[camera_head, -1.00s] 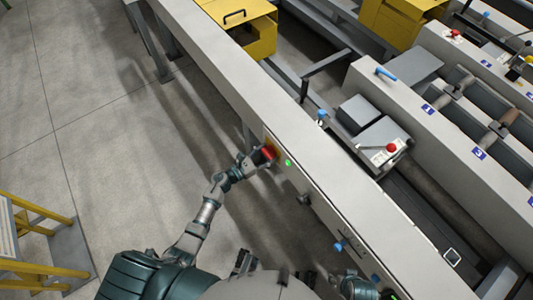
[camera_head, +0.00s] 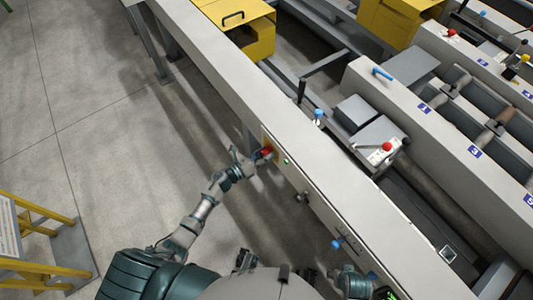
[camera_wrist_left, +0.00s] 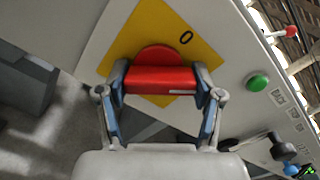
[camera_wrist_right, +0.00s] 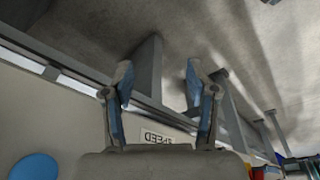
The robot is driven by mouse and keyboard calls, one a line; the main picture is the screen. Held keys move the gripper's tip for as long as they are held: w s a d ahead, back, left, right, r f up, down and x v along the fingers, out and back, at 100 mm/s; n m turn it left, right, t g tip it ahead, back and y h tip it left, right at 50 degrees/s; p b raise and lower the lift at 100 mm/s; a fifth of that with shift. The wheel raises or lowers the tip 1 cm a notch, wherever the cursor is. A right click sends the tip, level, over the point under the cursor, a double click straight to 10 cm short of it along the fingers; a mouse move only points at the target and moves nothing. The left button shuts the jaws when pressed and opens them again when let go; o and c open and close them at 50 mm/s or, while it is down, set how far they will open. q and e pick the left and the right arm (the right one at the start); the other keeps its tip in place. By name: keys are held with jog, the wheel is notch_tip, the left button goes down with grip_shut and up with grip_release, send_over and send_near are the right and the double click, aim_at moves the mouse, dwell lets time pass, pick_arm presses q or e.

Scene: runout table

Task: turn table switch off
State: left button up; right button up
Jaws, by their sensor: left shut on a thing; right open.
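The table switch is a red rotary handle (camera_wrist_left: 160,80) on a yellow plate (camera_wrist_left: 185,40) marked "0", on the table's side panel. In the head view the red switch (camera_head: 267,151) sits at the panel's left part. My left gripper (camera_wrist_left: 160,82) has its two fingers on either side of the red handle and is shut on it. The handle lies level across the left wrist view. My right gripper (camera_wrist_right: 158,85) is open and empty near the panel, by a "SPEED" label (camera_wrist_right: 165,137).
The grey table (camera_head: 330,185) runs diagonally across the head view. A dark knob (camera_head: 302,197) and a blue knob (camera_head: 338,243) stick out from its side panel. A yellow stair rail (camera_head: 40,215) stands at the left. The floor between is clear.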

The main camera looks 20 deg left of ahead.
pick_arm(q)
jog(key=shift+w+a+r+n, duration=0.15)
jog(key=shift+r+n, duration=0.05)
jog(key=shift+n, duration=0.7)
jog(key=n+p, duration=0.1)
jog(key=n, duration=0.2)
jog(key=shift+n, duration=0.4)
jog(key=n+p, duration=0.1)
jog(key=n, duration=0.2)
jog(key=shift+a, duration=0.1)
jog(key=shift+f+n, duration=0.1)
jog(key=shift+n, duration=0.8)
pick_arm(e)
jog(key=s+x, duration=0.1)
jog(key=x, duration=0.6)
jog(key=shift+s+f, duration=0.4)
jog(key=shift+f, duration=0.05)
jog(key=shift+a+f, duration=0.1)
jog(key=shift+f, duration=0.05)
pick_arm(q)
jog(key=o, duration=1.1)
jog(key=shift+f, duration=0.1)
jog(key=shift+o, duration=0.2)
pick_arm(e)
jog(key=shift+w+a, duration=0.1)
jog(key=shift+a, duration=0.05)
